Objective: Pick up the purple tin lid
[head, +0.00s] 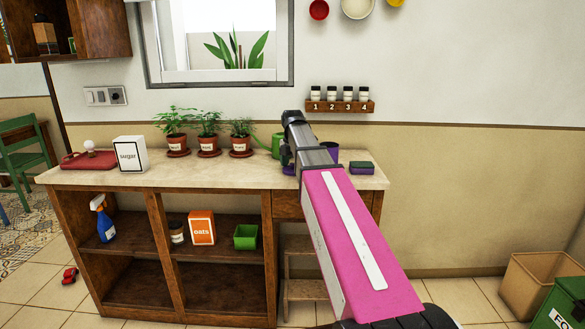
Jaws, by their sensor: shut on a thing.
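My gripper (286,158) points down over the right part of the counter, left of my pink arm. It is shut on a small purple thing, which I take to be the purple tin lid (289,170). Only a sliver of it shows below the fingers, at counter height. I cannot tell whether it still touches the counter. My wrist and arm hide part of this area.
A green pot (277,146) stands just behind my gripper. A purple container (333,150) shows partly behind my arm. A dark green and purple block (362,168) lies to the right. Potted plants (208,143) and a sugar box (131,154) stand left on the counter (225,176).

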